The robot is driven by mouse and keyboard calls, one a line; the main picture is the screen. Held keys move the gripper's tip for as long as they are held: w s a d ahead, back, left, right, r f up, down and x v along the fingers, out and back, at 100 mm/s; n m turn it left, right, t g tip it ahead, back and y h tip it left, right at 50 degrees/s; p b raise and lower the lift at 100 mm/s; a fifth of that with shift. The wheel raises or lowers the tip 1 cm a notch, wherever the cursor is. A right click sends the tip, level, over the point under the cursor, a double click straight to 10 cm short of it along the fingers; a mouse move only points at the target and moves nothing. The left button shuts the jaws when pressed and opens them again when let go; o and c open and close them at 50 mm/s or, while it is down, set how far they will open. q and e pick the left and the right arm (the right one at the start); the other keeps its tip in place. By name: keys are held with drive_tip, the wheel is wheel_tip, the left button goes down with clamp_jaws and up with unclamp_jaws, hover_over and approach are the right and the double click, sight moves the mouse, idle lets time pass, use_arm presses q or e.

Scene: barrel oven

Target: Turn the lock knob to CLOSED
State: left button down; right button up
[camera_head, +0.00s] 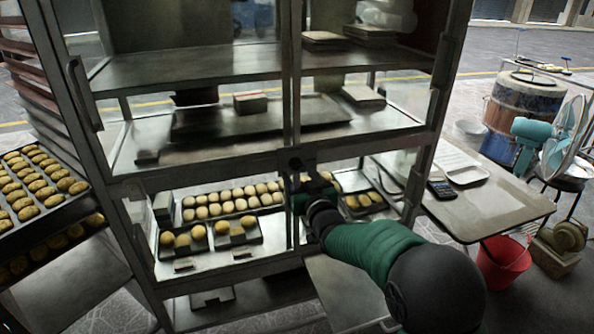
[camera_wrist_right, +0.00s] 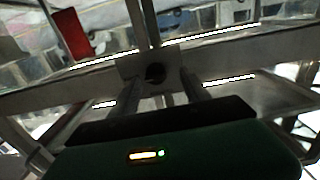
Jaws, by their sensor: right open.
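The lock knob is a small dark round piece on the metal cabinet frame, where the middle rail meets the centre post. It shows in the head view (camera_head: 295,164) just above my right gripper (camera_head: 308,184). In the right wrist view the knob (camera_wrist_right: 155,73) sits on a square plate, ahead of and between the two fingertips of the right gripper (camera_wrist_right: 160,88). The fingers are apart with nothing between them. I cannot tell whether they touch the knob, nor read its setting. My left gripper is not in view.
The glass cabinet (camera_head: 200,155) holds trays of buns (camera_head: 230,203). A rack of bun trays (camera_head: 40,190) stands at left. At right are a side table (camera_head: 500,205) with a calculator (camera_head: 441,189), a red bucket (camera_head: 503,262), a fan (camera_head: 567,130) and a barrel (camera_head: 520,100).

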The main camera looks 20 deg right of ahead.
sight(298, 169)
drive_tip(key=w, duration=0.2)
drive_tip(key=shift+w+a, duration=0.2)
drive_tip(key=shift+w, duration=0.15)
drive_tip(key=shift+w+d+f, duration=0.1)
drive_tip(key=shift+w+d, duration=0.1)
drive_tip(key=shift+d, duration=0.6)
drive_tip(key=shift+a, duration=0.4)
drive_tip(key=c, duration=0.8)
clamp_jaws()
drive_tip(key=shift+d, duration=0.15)
